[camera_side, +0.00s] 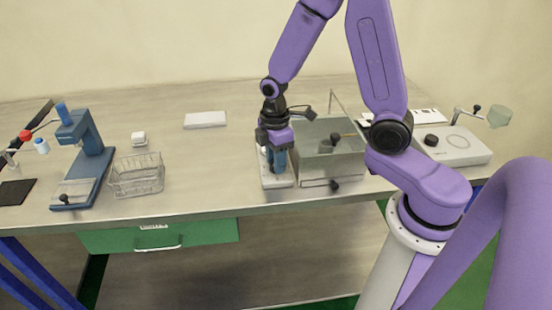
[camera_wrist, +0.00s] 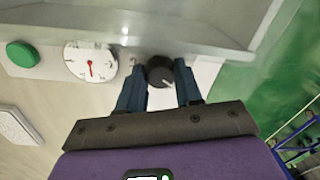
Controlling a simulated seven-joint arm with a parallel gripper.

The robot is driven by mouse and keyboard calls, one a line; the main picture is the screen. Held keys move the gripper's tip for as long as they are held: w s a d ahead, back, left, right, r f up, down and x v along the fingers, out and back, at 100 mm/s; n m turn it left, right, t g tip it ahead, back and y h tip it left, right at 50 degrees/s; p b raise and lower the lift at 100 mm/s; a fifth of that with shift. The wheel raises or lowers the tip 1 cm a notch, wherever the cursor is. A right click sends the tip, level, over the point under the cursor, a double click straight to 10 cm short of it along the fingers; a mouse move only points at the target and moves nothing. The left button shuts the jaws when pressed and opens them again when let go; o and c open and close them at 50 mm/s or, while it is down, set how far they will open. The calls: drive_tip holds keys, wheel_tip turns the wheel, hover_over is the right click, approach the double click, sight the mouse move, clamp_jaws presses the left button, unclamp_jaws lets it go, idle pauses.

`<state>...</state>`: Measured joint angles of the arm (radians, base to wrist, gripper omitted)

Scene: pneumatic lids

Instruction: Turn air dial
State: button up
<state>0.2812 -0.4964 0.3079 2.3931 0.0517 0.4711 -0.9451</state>
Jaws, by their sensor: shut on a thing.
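The air dial (camera_wrist: 160,72) is a dark round knob with a light pointer mark, seen in the wrist view on a pale panel. My gripper (camera_wrist: 156,80) has its two blue fingers on either side of the knob, shut on it. In the side view my gripper (camera_side: 274,160) points down at the pale control panel (camera_side: 278,183), left of the clear-walled box, and hides the dial there. A round white gauge (camera_wrist: 90,62) with a red needle sits left of the dial in the wrist view. A green button (camera_wrist: 22,54) is farther left.
The clear-walled box (camera_side: 330,152) stands right beside my gripper. A wire basket (camera_side: 137,176) and a blue press-like stand (camera_side: 88,145) are on the left. A white flat block (camera_side: 205,120) lies behind. The bench between basket and panel is clear.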

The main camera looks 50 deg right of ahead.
drive_tip(key=n, duration=0.6)
drive_tip(key=shift+n, duration=0.3)
idle(0.4)
drive_tip(key=o, duration=1)
drive_tip(key=shift+o, duration=0.2)
drive_tip(key=shift+r, duration=0.1)
wheel_tip(320, 180, up, 17)
drive_tip(key=shift+w+r, duration=0.15)
drive_tip(key=shift+w, duration=0.2)
drive_tip(key=shift+a, duration=0.1)
